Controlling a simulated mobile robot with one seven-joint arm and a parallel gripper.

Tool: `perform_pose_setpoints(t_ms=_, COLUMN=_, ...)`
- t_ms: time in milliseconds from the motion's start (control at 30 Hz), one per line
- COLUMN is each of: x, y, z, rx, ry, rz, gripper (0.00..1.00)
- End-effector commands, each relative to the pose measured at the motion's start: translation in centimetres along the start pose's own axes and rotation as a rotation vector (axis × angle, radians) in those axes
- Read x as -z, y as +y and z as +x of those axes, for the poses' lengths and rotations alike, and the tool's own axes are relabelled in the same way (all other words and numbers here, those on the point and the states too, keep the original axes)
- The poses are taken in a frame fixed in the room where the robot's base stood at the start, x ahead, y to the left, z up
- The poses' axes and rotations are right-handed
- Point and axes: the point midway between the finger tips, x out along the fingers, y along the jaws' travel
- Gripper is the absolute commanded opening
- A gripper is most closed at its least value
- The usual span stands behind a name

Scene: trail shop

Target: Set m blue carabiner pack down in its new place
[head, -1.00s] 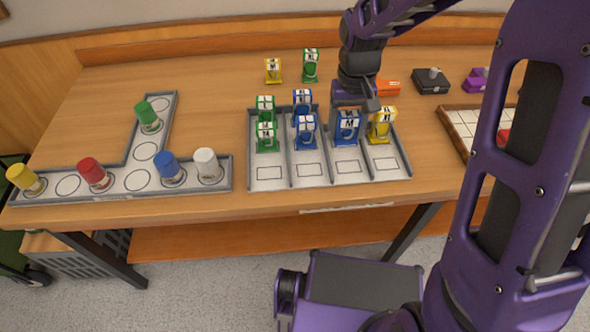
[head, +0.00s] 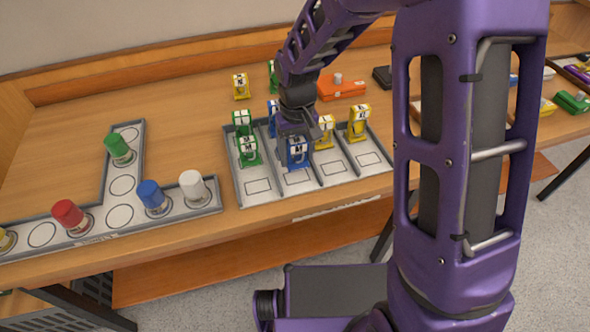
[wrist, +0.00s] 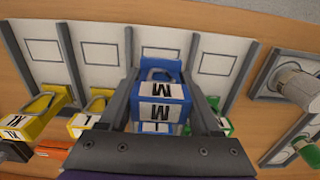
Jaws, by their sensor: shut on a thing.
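The blue carabiner pack marked M (head: 297,154) is between the fingers of my gripper (head: 297,138), which is shut on it. It is upright over the second lane from the left of the grey four-lane tray (head: 311,194). In the wrist view the pack (wrist: 161,92) shows its M label between both fingers. I cannot tell whether it touches the lane floor. Another blue pack (head: 273,110) shows farther back in that lane, partly hidden by my arm.
Green packs (head: 249,152) stand in the lane to the left. Yellow packs (head: 325,130) (head: 359,122) stand in the two lanes to the right. The front cells are empty. A rack with coloured bottles (head: 118,148) stands left, and an orange box (head: 341,86) lies behind.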

Motion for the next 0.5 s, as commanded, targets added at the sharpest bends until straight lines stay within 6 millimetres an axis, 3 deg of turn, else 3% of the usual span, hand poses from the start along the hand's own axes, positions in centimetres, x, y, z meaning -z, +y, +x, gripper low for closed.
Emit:
perform_pose_setpoints(t_ms=400, x=0.0, y=0.0, z=4.6, rx=0.0, ry=-0.002, rz=0.0, gripper=0.01)
perform_pose_setpoints(t_ms=500, x=0.0, y=0.0, z=4.7, rx=0.0, ry=0.001, rz=0.0, gripper=0.01)
